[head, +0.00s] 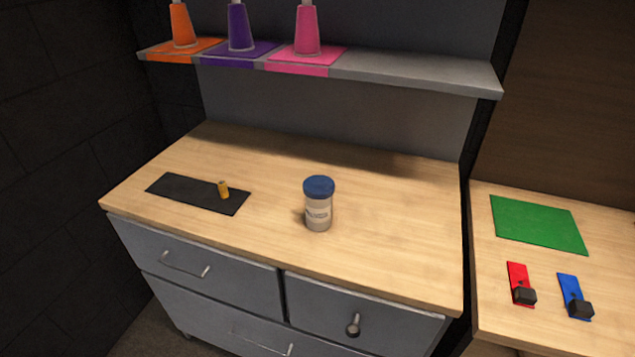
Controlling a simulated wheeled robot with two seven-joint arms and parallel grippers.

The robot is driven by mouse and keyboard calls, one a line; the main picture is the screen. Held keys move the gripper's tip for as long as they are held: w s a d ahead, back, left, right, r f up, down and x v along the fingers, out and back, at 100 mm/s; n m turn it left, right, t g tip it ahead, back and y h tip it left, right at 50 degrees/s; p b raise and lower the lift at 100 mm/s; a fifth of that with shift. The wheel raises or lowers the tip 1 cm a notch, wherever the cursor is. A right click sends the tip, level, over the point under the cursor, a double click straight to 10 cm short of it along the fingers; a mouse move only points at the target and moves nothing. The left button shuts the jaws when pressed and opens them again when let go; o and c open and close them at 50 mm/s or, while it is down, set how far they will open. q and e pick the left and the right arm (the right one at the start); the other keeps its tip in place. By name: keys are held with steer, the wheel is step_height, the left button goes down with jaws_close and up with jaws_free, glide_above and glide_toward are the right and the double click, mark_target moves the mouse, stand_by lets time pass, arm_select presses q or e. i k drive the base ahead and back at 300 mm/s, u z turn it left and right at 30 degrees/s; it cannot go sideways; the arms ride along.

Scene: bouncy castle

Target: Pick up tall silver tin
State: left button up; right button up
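A tall silver-grey tin (318,213) with a blue lid and a pale label stands upright on the wooden counter top (390,220), near the middle. Nothing touches it, and no other thing hides it. Neither of my grippers is in the head view.
A black mat (180,191) with a small yellow-orange cylinder (223,188) lies left of the tin. Drawers with handles are below. A grey shelf (420,74) above holds orange, purple and pink cones. A right-hand table has a green mat (540,224) and red and blue pieces.

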mark_target(319, 213)
steer(key=u, duration=0.5)
steer(key=k, duration=0.6)
steer(key=u, duration=1.05)
steer(key=i, duration=0.75)
steer(key=z, duration=0.6)
steer(key=i, duration=0.45)
steer(key=z, duration=0.5)
